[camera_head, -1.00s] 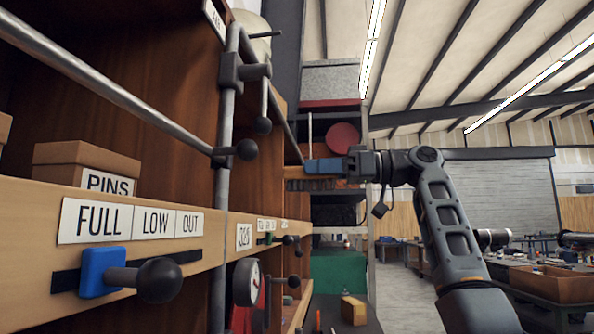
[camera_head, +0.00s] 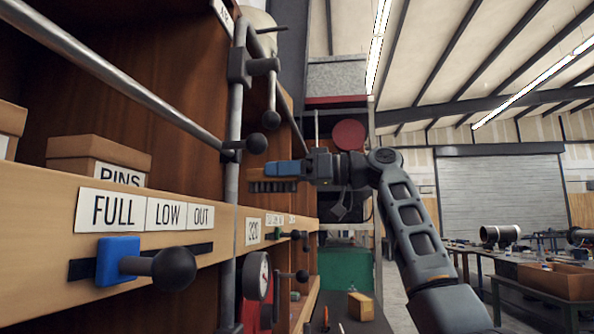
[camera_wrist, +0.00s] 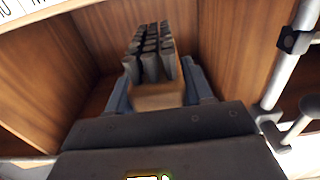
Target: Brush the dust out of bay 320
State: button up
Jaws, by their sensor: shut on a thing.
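My gripper (camera_head: 285,169), with blue fingers, is shut on a wooden-backed brush (camera_head: 272,186) with dark bristle tufts. In the head view the bristles point down. The brush is at the opening of the bay above the label 320 (camera_head: 252,231), higher than the shelf's front edge. In the wrist view the brush (camera_wrist: 158,97) sits between the fingers, its tufts toward the bay's wooden interior (camera_wrist: 225,45). I cannot make out any dust, and the bay floor is mostly hidden.
A rail post (camera_head: 232,180) with black-knobbed levers stands left of the bay. A nearer bay holds a PINS box (camera_head: 97,160) above a blue slider (camera_head: 118,261) set at FULL. A round gauge (camera_head: 257,276) hangs below. Open room lies to the right.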

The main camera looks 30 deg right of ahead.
jog(key=x, duration=0.3)
jog(key=f+p+x, duration=0.1)
jog(key=x, duration=0.3)
jog(key=p+x, duration=0.1)
jog(key=x, duration=0.2)
jog(key=shift+w+a+f, duration=0.2)
jog(key=shift+a+f, duration=0.1)
jog(key=shift+f, duration=0.1)
jog(key=shift+w+a+f+p, duration=0.35)
jog(key=shift+w+a, duration=0.25)
jog(key=shift+a, duration=0.15)
jog(key=shift+f+b, duration=0.3)
jog(key=shift+f, duration=0.25)
jog(key=shift+s+a, duration=0.1)
